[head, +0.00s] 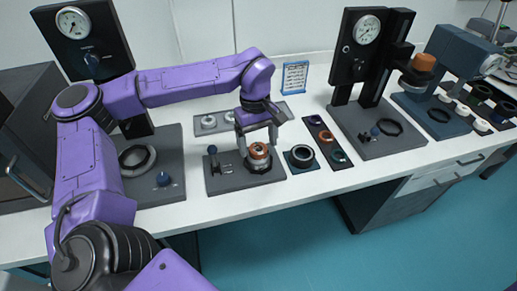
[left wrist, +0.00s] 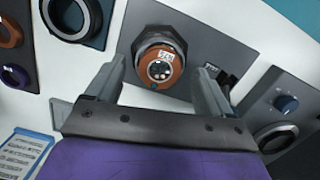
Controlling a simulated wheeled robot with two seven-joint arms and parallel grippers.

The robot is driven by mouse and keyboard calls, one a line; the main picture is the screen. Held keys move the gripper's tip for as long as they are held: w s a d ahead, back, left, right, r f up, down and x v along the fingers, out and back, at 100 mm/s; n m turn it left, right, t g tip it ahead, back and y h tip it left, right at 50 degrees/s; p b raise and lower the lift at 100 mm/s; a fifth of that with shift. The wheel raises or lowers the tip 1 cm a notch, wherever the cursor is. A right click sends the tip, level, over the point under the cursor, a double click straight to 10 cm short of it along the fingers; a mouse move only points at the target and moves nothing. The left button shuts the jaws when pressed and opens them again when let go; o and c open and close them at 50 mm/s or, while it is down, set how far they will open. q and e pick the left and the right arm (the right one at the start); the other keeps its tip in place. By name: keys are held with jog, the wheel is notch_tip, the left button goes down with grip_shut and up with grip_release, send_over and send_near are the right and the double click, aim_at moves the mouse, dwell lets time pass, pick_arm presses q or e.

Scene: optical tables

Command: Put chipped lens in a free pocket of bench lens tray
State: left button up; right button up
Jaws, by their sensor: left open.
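My left gripper (head: 258,139) is open and points down over a fixture plate (head: 215,180). Its fingers stand on either side of an orange ringed lens (head: 260,150) seated in a metal mount. In the left wrist view the orange lens (left wrist: 160,68), with a small white label and dark centre, lies beyond and between the open fingers (left wrist: 158,85), with gaps on both sides. I cannot tell a chip on it. A narrow dark tray (head: 345,165) to the right holds purple, orange and teal lenses. A grey tray (head: 203,131) behind the gripper is partly hidden. My right gripper is not in view.
A dark ring on a blue square base (head: 291,165) stands close right of the fixture. Gauge stations stand left (head: 100,45) and right (head: 357,65). A blue-framed card (head: 295,76) stands at the back. The bench's front strip (head: 290,195) is clear.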

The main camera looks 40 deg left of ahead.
pick_arm(q)
jog(key=shift+f, duration=0.5)
jog(key=shift+s, duration=0.1)
grip_shut()
jog(key=shift+r, duration=0.1)
